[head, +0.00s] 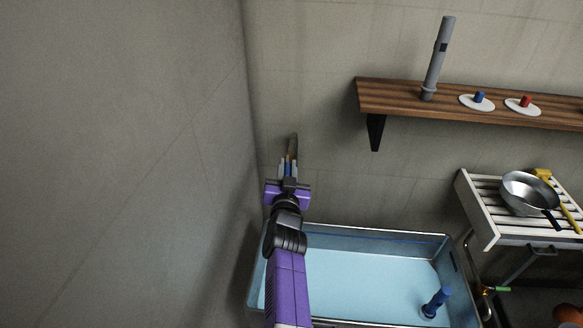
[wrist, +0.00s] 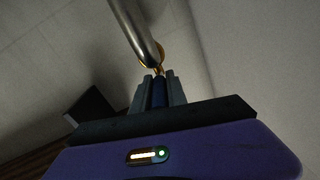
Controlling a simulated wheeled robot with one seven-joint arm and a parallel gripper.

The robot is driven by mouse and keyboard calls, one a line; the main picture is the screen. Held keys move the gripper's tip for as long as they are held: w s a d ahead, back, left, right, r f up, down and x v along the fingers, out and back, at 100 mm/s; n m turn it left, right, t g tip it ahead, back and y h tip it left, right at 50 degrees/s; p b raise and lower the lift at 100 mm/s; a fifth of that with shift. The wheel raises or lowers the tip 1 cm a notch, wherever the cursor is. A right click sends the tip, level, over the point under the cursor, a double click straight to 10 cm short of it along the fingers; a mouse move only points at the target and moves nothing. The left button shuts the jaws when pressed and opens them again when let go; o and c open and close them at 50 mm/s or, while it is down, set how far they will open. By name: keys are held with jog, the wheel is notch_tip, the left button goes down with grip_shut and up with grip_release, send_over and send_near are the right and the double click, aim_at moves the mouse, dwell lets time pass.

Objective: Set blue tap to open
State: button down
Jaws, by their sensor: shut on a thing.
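The blue tap's handle (wrist: 159,93) shows as a dark blue piece between my jaws in the wrist view. A brass ring and a metal spout (wrist: 134,30) lie just beyond it. In the head view the spout (head: 294,145) is by the back wall, above the left end of the tank. My gripper (head: 288,168) is shut on the blue handle, which also shows as a thin blue strip there. It also fills the lower part of the wrist view (wrist: 159,88). The handle's lower part and its exact angle are hidden by my jaws.
A tank (head: 443,238) of pale blue water stands below, with a dark blue upright piece (head: 436,302) at its right. A wooden shelf (head: 392,99) holds a grey tube (head: 438,58) and blue and red knobs on white discs. A slatted rack (head: 480,207) with a pan (head: 526,194) is right.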

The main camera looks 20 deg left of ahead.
jog(key=shift+r, duration=0.1)
dwell(0.4)
jog(key=c, duration=1.3)
grip_release()
jog(key=shift+a, duration=0.1)
jog(key=shift+s, duration=0.1)
jog(key=p+v, duration=0.2)
jog(key=v, duration=0.3)
jog(key=shift+s, duration=0.35)
jog(key=shift+v, duration=1)
jog(key=shift+w, duration=0.1)
